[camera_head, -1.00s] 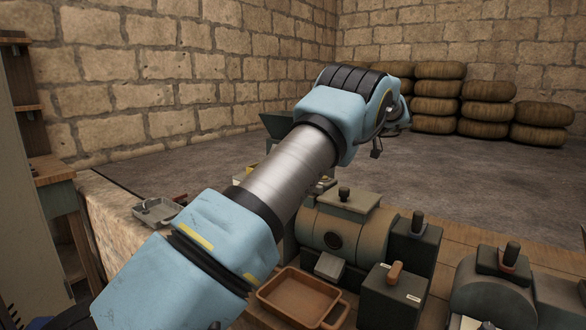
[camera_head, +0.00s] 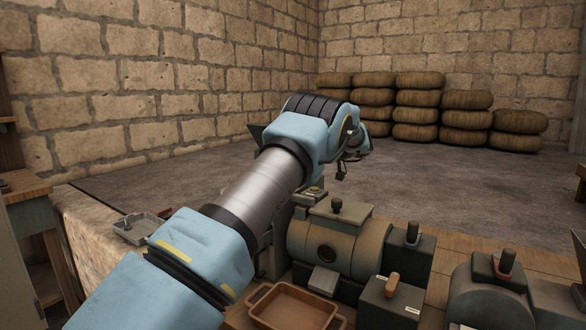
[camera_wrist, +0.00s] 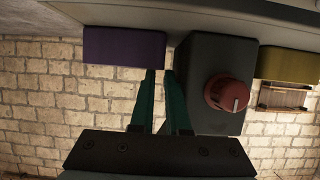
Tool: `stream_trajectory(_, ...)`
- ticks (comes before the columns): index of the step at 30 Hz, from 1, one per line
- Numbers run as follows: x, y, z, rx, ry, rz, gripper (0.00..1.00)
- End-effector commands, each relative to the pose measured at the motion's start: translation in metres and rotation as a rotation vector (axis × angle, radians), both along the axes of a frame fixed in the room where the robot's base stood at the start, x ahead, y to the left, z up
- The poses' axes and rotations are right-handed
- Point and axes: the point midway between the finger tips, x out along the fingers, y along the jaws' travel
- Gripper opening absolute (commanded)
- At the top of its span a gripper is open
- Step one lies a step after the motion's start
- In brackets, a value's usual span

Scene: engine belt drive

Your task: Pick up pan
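A brown rectangular pan with handles (camera_head: 292,306) sits on the bench at the bottom of the head view, its lower edge cut off. A grey metal pan-like tray (camera_head: 138,228) lies farther left. The head view does not settle which one the task means. In the wrist view my gripper (camera_wrist: 160,76) shows two thin green fingers with a narrow empty gap between them. They point toward a purple block (camera_wrist: 123,47) and a dark box with a red knob (camera_wrist: 228,92). No pan shows there. My arm hides the gripper in the head view.
A grey-green cylindrical machine (camera_head: 338,245) and a dark box with an orange-brown handle (camera_head: 392,298) stand right of the brown pan. Another machine (camera_head: 495,298) is at lower right. Stacked tyre-like rolls (camera_head: 415,115) stand at the back. Open floor lies behind the bench.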

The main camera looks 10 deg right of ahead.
Motion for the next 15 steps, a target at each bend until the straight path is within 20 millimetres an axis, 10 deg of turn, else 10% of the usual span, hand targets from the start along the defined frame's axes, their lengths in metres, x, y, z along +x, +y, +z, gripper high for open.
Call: stream_trajectory(15, 0.028, 0.028, -0.018, 0.000, 0.000, 0.001, 0.14)
